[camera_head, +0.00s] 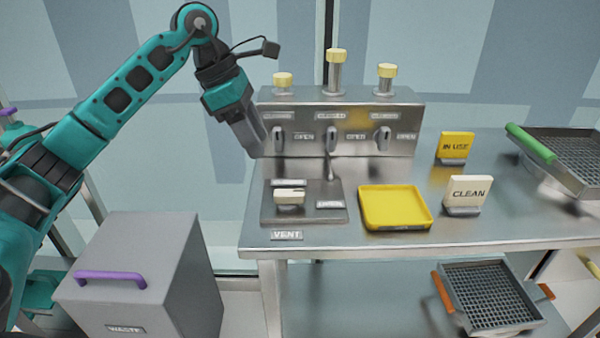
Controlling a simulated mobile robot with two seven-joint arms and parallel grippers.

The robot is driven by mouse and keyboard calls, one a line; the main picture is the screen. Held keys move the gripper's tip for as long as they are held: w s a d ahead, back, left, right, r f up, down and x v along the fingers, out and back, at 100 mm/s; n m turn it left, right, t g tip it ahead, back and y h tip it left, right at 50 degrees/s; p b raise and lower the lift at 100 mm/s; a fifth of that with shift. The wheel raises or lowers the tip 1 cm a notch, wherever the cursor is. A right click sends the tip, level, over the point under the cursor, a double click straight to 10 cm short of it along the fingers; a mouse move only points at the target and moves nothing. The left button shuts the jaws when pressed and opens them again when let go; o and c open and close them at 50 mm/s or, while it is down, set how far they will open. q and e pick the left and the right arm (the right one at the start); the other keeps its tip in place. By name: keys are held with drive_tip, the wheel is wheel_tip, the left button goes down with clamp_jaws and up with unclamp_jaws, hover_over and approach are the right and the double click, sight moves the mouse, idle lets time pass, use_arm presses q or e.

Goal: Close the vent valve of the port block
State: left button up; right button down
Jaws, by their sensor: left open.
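The grey metal port block (345,108) stands at the back of the steel table. Its front has three upright valve handles, left (278,138), middle (331,139) and right (383,138), each with an OPEN label beside it. In front, a flat metal plate (270,212) carries a cream lever (289,196) lying crosswise, with small labels behind it and to its right that I cannot read. A VENT label (286,236) is on the table's front edge below the plate. My left gripper (258,146) is open and empty, pointing down at the block's left end.
A yellow tray (396,226) lies right of the plate. IN USE (455,147) and CLEAN (469,193) signs stand farther right. A wire basket (560,155) sits at the right end, another (490,293) below. A grey waste bin (150,260) stands left. Yellow-capped posts (336,68) rise from the block.

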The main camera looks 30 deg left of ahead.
sight(286, 191)
use_arm(q)
drive_tip(key=x, duration=1.2)
drive_tip(key=shift+w+f, duration=0.15)
drive_tip(key=shift+f, duration=0.25)
drive_tip(key=shift+c, duration=0.4)
clamp_jaws()
